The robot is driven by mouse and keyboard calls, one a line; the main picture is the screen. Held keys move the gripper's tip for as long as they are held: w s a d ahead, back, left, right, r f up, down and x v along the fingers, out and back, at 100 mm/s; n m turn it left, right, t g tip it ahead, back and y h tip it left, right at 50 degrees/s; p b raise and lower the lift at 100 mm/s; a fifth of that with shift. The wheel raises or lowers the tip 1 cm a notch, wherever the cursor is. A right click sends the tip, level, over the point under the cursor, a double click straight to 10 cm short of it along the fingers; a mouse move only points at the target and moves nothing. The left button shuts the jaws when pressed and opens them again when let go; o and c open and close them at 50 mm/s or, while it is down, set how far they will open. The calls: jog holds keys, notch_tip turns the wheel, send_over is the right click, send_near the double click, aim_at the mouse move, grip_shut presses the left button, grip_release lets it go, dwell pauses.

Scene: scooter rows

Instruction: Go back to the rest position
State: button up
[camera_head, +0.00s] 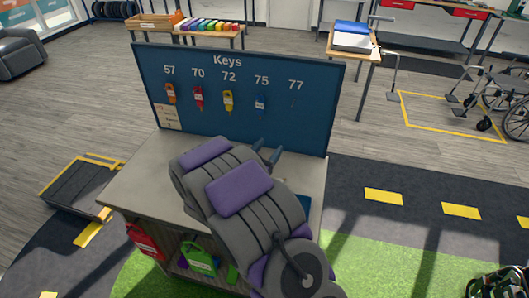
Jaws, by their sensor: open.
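My gripper (267,151) points away from me, over the counter and in front of the blue key board (215,133). Its two dark fingers stand apart with nothing visible between them. My grey and purple arm covers the middle of the counter and hides most of the gripper. No tag shows under 77.
The counter (150,172) is bare at left. A red bag (144,241) and a green bag (200,257) are at its front. A dark ramp or platform (80,188) lies left. A wheelchair (500,100) stands far right. Dark track with yellow dashes (384,196) runs right, mostly clear.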

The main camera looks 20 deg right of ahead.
jog(key=a+n+g+y, duration=0.1)
jog(key=a+n+y, duration=0.1)
jog(key=a+y, duration=0.9)
jog(key=s+a+r+n+g+y, duration=0.35)
jog(key=s+a+y, duration=0.2)
jog(key=s, duration=0.35)
jog(key=s+d+r+n+g+h, duration=0.1)
jog(key=s+d+g, duration=0.3)
jog(key=s, duration=1.2)
jog(key=s+d+r+n+g+h, duration=0.1)
jog(key=s+d+n+g, duration=0.2)
jog(key=s, duration=1.4)
jog(key=d+g, duration=0.1)
jog(key=g, duration=0.2)
jog(key=shift+s+r, duration=0.2)
jog(key=shift+r, duration=0.2)
jog(key=shift+a+n, duration=0.1)
jog(key=shift+n, duration=0.15)
jog(key=shift+c, duration=0.4)
